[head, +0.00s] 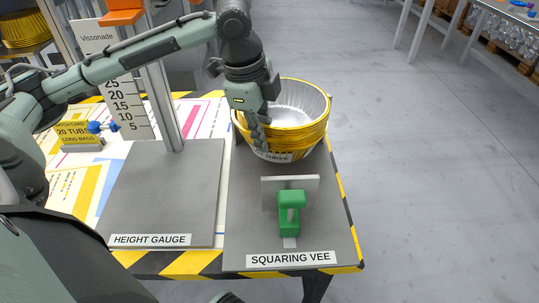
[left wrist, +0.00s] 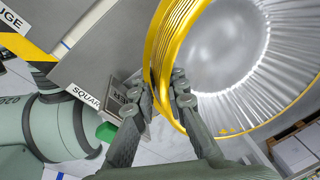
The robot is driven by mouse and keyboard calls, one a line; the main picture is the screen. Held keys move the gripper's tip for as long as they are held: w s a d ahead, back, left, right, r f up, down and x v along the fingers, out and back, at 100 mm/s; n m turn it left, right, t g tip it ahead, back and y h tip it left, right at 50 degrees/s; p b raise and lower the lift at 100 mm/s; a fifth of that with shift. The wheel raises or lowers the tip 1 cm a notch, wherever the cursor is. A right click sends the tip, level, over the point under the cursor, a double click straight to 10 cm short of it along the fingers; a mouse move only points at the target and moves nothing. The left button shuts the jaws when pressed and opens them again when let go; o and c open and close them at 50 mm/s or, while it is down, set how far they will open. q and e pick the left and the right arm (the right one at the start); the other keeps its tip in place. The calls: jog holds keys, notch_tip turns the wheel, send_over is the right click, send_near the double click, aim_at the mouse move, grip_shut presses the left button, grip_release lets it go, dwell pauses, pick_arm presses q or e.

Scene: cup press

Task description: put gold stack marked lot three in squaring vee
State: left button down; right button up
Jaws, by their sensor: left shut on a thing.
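The gold stack (head: 312,134) is a nest of fluted tubs with gold rims and a silvery inside. A small label on its front is partly hidden and hard to read. My left gripper (head: 262,140) is shut on the near left side of the stack's wall; the left wrist view shows its fingers (left wrist: 166,95) on either side of the gold rims (left wrist: 172,45). The squaring vee (head: 250,225) is a grey plate with an upright metal piece and a green clamp (head: 290,210). The stack is at its far end, behind the upright; I cannot tell if it touches the plate.
The height gauge (head: 160,190), a grey plate with a post and a numbered scale, stands left of the vee. Another gold stack (head: 25,32) is at the far left. A striped edge bounds the table; open floor (head: 430,180) lies to the right.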

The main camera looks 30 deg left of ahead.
aim_at(264, 154)
pick_arm(q)
notch_tip(264, 154, down, 5)
jog(key=shift+r+b, duration=0.1)
jog(key=shift+b, duration=0.35)
jog(key=shift+w, duration=0.1)
pick_arm(e)
jog(key=v, duration=0.2)
jog(key=shift+d+r, duration=0.2)
jog(key=shift+r, duration=0.15)
pick_arm(q)
jog(key=c, duration=1.5)
grip_release()
jog(key=shift+c, duration=0.2)
pick_arm(e)
jog(key=shift+f, duration=0.1)
jog(key=shift+f, duration=0.1)
